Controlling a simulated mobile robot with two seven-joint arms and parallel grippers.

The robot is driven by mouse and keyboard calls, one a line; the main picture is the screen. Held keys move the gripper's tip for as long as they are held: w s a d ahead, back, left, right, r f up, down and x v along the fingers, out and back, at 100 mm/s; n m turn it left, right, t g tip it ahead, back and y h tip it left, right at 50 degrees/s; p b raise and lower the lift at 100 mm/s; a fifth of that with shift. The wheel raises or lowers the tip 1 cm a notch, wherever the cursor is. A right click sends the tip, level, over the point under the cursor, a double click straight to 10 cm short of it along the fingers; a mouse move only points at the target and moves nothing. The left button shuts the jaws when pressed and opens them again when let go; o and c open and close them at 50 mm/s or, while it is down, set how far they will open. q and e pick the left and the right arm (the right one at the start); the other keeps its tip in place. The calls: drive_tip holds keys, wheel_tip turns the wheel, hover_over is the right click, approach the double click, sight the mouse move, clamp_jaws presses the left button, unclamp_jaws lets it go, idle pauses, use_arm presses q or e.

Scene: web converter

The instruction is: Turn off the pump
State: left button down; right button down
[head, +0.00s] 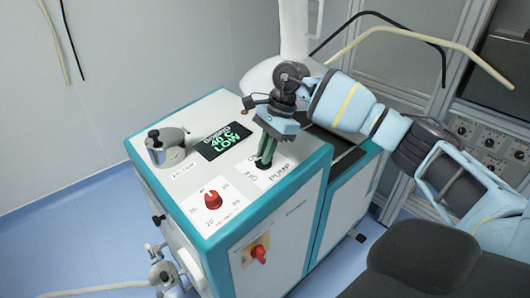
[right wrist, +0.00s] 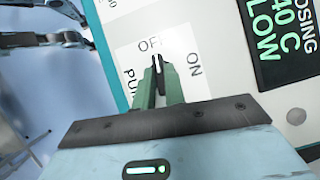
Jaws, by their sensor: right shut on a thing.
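The pump switch is a small dark knob (head: 263,164) on the near right part of the machine's white top, on a label (head: 281,170) reading PUMP. My right gripper (head: 265,158) points down and is shut on this knob. In the right wrist view, the green fingers of my right gripper (right wrist: 158,82) close around the knob, and its white pointer mark (right wrist: 156,62) shows between the fingertips. The mark points towards the word OFF, partly hidden by the knob; ON stands to the right. My left gripper is not in view in the head view.
On the machine top (head: 180,184) are a green-lettered display (head: 222,141) reading 40 C LOW, a red knob (head: 212,199) and a metal lidded pot (head: 167,147). A red switch (head: 259,253) is on the front. A valve with pipes (head: 163,272) stands at the lower left.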

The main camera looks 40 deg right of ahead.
drive_tip(key=shift+n+g, duration=0.3)
drive_tip(key=shift+n, duration=0.3)
drive_tip(key=c, duration=1.5)
unclamp_jaws()
drive_tip(key=shift+o, duration=0.2)
drive_tip(key=shift+w, duration=0.1)
drive_tip(key=v, duration=0.7)
drive_tip(key=shift+r+b, duration=0.4)
drive_tip(key=shift+d+f, duration=0.1)
drive_tip(key=shift+d, duration=0.05)
